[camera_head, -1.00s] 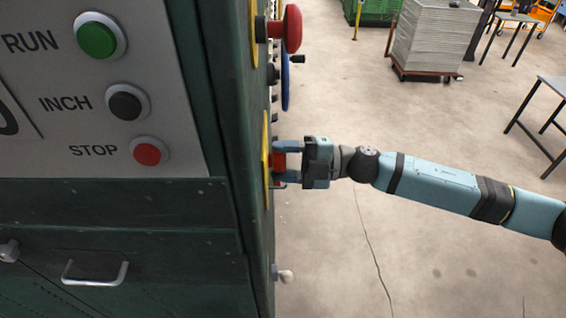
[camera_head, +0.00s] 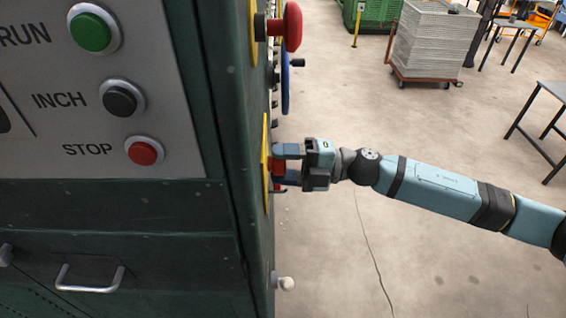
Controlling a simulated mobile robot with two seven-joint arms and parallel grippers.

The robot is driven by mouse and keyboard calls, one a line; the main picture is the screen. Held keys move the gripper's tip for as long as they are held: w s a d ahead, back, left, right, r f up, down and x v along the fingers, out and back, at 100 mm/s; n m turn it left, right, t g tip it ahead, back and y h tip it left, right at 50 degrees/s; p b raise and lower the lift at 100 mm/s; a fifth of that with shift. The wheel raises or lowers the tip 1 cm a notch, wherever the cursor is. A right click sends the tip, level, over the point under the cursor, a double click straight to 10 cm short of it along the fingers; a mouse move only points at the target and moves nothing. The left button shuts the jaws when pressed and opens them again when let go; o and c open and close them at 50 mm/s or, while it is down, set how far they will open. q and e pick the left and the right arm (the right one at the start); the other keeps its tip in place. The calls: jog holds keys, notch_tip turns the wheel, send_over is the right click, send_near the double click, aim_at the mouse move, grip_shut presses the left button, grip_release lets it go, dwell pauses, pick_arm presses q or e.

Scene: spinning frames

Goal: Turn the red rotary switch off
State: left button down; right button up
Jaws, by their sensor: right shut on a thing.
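The red rotary switch (camera_head: 278,167) sits on a yellow plate (camera_head: 265,163) on the right side face of the green machine. I see it edge-on, and only a bit of red shows between my fingers. My right gripper (camera_head: 286,166) reaches in from the right and is shut on the red switch. Its blue fingers look tilted against the plate. The switch's markings are hidden from this angle. My left gripper is not in view.
Above on the same side face are a red mushroom knob (camera_head: 292,27) and a blue wheel (camera_head: 286,84). A pale knob (camera_head: 286,283) is below. The front panel has a green button (camera_head: 90,33), a black button (camera_head: 121,101) and a red STOP button (camera_head: 143,152).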

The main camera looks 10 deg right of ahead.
jog(key=o, duration=0.9)
jog(key=r+b+v, duration=0.1)
jog(key=b+v, duration=0.2)
jog(key=v, duration=1)
jog(key=shift+d+f+b, duration=0.3)
jog(key=shift+d+f, duration=0.15)
jog(key=shift+f, duration=0.05)
jog(key=shift+s, duration=0.1)
